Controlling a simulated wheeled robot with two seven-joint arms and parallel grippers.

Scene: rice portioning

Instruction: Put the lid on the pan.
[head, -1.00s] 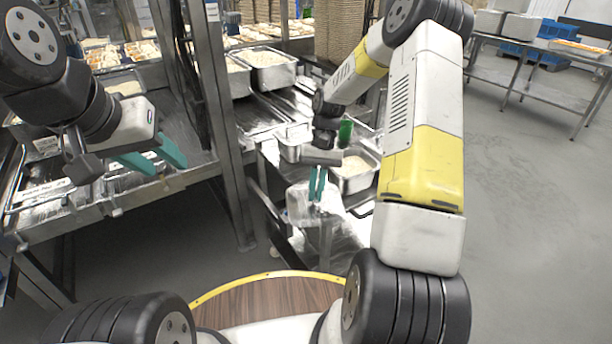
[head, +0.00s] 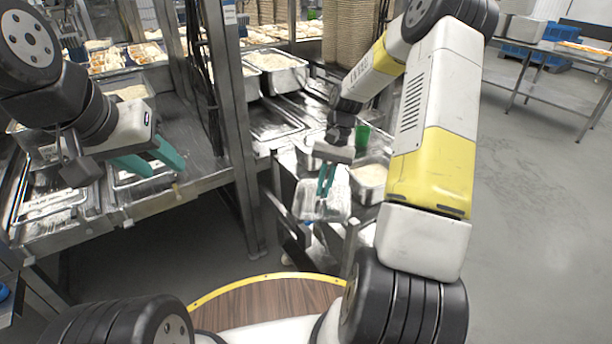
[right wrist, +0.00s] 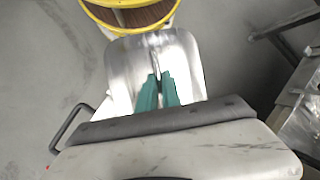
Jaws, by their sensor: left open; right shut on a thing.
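The lid (head: 309,205) is a shiny metal sheet with a raised handle. My right gripper (head: 325,182) is shut on the handle, and the lid hangs below the fingers. In the right wrist view the lid (right wrist: 122,72) fills the middle, with its handle between the teal fingers (right wrist: 157,92). A metal pan (head: 370,192) holding pale rice stands on the cart, to the right of the lid and apart from it. The right gripper's arm hides part of the cart behind it. My left gripper (head: 150,160) is open and empty over the left counter.
A green cup (head: 362,135) stands behind the rice pan. A steel rack post (head: 236,130) rises between the left counter (head: 150,205) and the cart. Deep metal pans (head: 285,80) sit farther back. The floor on the right (head: 530,200) is clear.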

